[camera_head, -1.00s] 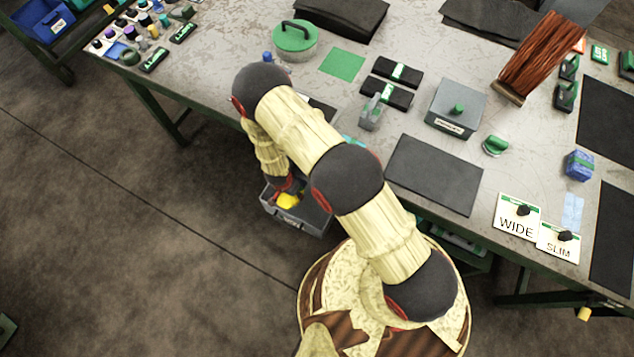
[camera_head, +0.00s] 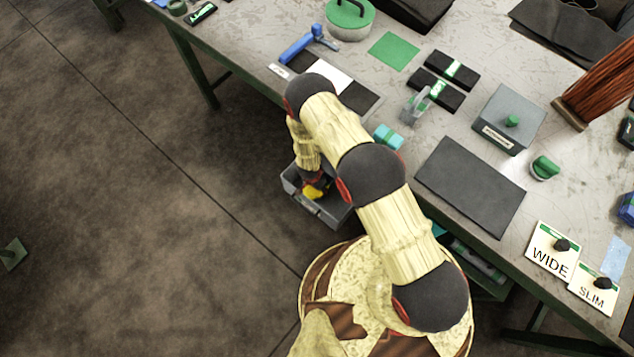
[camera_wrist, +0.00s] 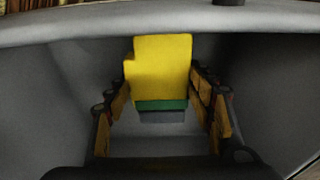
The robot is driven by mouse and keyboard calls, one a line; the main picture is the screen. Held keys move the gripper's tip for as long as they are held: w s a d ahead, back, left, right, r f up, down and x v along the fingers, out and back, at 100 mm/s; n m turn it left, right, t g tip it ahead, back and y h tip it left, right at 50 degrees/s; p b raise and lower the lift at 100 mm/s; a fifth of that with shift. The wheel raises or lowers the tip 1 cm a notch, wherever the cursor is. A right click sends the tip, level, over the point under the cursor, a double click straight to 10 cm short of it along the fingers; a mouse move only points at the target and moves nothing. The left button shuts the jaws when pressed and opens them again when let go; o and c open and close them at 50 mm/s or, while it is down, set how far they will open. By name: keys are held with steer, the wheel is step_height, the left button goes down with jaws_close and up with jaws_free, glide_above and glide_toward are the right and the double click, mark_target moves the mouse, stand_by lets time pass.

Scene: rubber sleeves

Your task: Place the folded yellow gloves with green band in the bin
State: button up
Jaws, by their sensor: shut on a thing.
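The folded yellow gloves (camera_wrist: 160,68) with a green band (camera_wrist: 161,104) are between the fingers of my gripper (camera_wrist: 165,110) in the wrist view. My gripper is shut on them. The grey bin (camera_wrist: 60,85) surrounds them in that view, with its walls on both sides and its rim across the top. In the head view, the bin (camera_head: 330,212) stands low beside the table's front edge. The yellow gloves (camera_head: 314,191) show inside its opening, below my arm. My arm hides part of the bin, and whether the gloves touch its floor cannot be told.
The table (camera_head: 400,125) holds a dark mat (camera_head: 470,185), a grey box (camera_head: 505,115), a blue tool (camera_head: 300,45), a teal folded item (camera_head: 388,137) and WIDE and SLIM cards (camera_head: 552,250). The floor to the left is mostly clear.

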mark_target(314, 189)
steer(key=shift+f+b, duration=0.6)
steer(key=shift+f, duration=1.15)
steer(key=shift+f, duration=0.1)
steer(key=o, duration=1.2)
steer(key=shift+o, duration=0.6)
steer(key=r+p, duration=0.1)
steer(key=r, duration=0.3)
steer(key=s+r+p, duration=0.1)
steer(key=r, duration=0.3)
steer(key=a+r+p, duration=0.1)
steer(key=r+p, duration=0.1)
steer(key=r, duration=0.2)
steer(key=shift+s, duration=0.25)
